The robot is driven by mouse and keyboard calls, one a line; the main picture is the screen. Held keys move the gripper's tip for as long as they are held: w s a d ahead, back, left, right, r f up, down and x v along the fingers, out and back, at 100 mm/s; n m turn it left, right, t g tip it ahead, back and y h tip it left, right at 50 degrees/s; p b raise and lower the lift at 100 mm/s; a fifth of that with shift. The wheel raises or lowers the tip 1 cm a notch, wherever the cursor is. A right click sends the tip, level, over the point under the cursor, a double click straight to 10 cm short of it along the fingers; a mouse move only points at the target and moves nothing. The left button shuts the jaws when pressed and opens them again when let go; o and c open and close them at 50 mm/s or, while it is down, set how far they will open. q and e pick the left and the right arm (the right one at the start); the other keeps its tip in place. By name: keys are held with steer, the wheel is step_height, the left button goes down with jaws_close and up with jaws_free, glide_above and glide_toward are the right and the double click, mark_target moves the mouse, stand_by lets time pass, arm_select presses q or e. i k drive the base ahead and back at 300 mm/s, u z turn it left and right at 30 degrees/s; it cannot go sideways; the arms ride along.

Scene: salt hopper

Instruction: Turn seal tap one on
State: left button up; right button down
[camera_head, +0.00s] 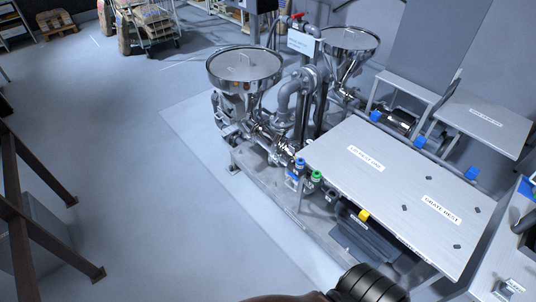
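Several coloured knobs or handles show on the pump skid. A blue one (300,163) and a green one (316,176) sit side by side at the left corner of the steel table. A yellow one (363,215) is at the table's front edge. Blue pieces (375,116), (420,141) and (471,173) line the table's far side. A red handle (298,17) is on the pipework at the top. Labels there are too small to read, so I cannot tell which is seal tap one or how it is set. Neither gripper is visible.
Two steel hopper funnels (244,66) and (346,40) stand over pumps and pipes. A brown railing (30,225) stands at the left. Loaded sacks (148,20) are at the back. The grey floor (140,190) between is clear.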

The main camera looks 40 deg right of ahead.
mark_target(294, 175)
steer(key=i, duration=1.4)
steer(key=z, duration=1.4)
